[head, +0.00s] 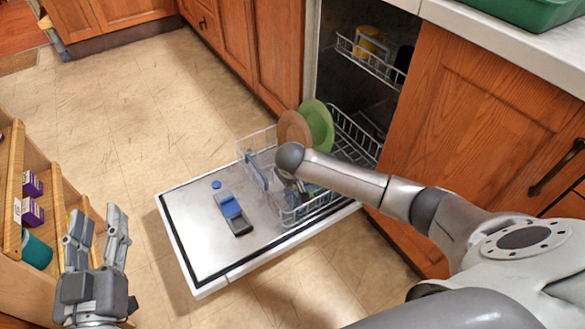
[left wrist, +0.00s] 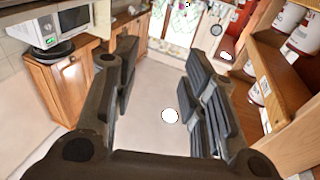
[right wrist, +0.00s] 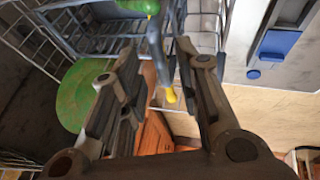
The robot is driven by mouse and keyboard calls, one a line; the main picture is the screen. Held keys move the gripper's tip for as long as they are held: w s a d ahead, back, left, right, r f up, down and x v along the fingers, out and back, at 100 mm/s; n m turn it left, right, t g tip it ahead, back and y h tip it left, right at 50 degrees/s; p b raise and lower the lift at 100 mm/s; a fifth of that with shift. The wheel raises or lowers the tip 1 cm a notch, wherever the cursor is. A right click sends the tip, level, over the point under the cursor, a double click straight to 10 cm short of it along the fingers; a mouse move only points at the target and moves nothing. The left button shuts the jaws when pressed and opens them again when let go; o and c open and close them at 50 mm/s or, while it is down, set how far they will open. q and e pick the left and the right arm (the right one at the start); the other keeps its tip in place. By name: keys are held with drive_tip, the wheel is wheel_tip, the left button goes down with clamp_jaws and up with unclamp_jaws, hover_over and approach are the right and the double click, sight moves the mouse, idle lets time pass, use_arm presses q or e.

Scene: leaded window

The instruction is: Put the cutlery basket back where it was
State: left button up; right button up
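The cutlery basket is hard to single out. A blue-grey bar (right wrist: 157,55) with a yellow end, perhaps its handle or a utensil, stands between my right fingers in the right wrist view. My right gripper (right wrist: 155,65) looks open around it, with a gap on each side. In the head view my right forearm and wrist hide that gripper over the dishwasher's lower rack (head: 352,128). A green plate (head: 319,122) and a brownish plate (head: 291,127) stand in the rack. My left gripper (head: 98,228) is open and empty, away from the rack at lower left; it also shows in the left wrist view (left wrist: 162,75).
The dishwasher door (head: 190,245) is folded down, with a blue and grey dispenser (head: 233,212) on it. An upper rack (head: 368,60) is inside. Wooden shelves (head: 12,190) stand at the left, near my left gripper. The tiled floor (head: 125,120) between is clear.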

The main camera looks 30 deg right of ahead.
drive_tip(key=p+v, duration=0.4)
drive_tip(key=v, duration=0.5)
drive_tip(key=s+a+n+t+y, duration=0.15)
drive_tip(key=s+a+y, duration=0.35)
drive_tip(key=s+a, duration=0.6)
use_arm(q)
drive_tip(key=s+a+f+g+y, duration=0.1)
drive_tip(key=s+a+f+g, duration=0.1)
drive_tip(key=s+f+g, duration=0.2)
drive_tip(key=s+a+f+g+y, duration=0.2)
drive_tip(key=f+g, duration=0.4)
drive_tip(key=f, duration=0.4)
drive_tip(key=shift+s+f+n, duration=0.3)
drive_tip(key=shift+s+f, duration=0.1)
drive_tip(key=shift+s, duration=0.5)
use_arm(e)
drive_tip(key=s+d+r+t, duration=0.2)
drive_tip(key=s+r, duration=0.3)
drive_tip(key=s, duration=0.2)
drive_tip(key=shift+s+r+m+h, duration=0.15)
drive_tip(key=shift+s+m+h, duration=0.05)
drive_tip(key=shift+m+h, duration=0.25)
